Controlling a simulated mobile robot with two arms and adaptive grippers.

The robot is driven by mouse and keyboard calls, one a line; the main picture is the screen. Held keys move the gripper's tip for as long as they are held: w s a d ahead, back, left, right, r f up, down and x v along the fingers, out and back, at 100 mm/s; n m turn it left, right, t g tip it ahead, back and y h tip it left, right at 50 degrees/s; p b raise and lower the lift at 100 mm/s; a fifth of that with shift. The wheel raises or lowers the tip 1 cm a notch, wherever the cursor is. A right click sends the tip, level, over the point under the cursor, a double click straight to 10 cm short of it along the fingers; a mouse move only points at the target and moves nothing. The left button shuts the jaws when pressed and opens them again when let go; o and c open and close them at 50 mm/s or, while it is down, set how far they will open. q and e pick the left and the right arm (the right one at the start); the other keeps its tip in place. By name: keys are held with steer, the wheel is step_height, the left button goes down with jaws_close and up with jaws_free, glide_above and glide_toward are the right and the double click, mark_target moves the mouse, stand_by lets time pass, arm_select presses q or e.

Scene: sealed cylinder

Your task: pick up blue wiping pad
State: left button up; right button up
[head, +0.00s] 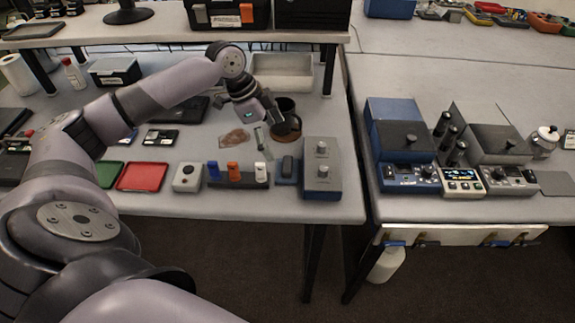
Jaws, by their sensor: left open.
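A small dark block on a blue base (287,181) sits near the table's front edge, between the rack of bottles and the grey box; it is the best match for the blue wiping pad, but it is too small to be sure. My left gripper (270,133) points down above the table, behind this blue item and in front of the dark mug (285,117). The gripper is open. A thin grey-green piece shows just below it; I cannot tell whether it is a finger or a separate thing. My right gripper is not in view.
A rack (238,182) with blue, orange and white-capped bottles stands left of the blue item. A grey box with knobs (322,182) stands close on its right. Red tray (144,177) lies farther left. A gap separates this table from the right one.

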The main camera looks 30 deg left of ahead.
mark_target(287, 164)
arm_select(q)
steer(key=x, duration=0.4)
steer(key=shift+w+r+p, duration=0.1)
steer(key=shift+w+p, duration=0.05)
steer(key=shift+p, duration=0.2)
steer(key=shift+x, duration=1.05)
steer(key=shift+f+p, duration=0.35)
steer(key=shift+p, duration=0.1)
steer(key=x, duration=0.1)
steer(key=p+x, duration=0.1)
steer(key=x, duration=0.1)
steer(key=shift+a+f, duration=0.2)
steer(key=shift+f, duration=0.2)
steer(key=shift+w+f, duration=0.1)
steer(key=shift+f, duration=0.3)
steer(key=c, duration=1.3)
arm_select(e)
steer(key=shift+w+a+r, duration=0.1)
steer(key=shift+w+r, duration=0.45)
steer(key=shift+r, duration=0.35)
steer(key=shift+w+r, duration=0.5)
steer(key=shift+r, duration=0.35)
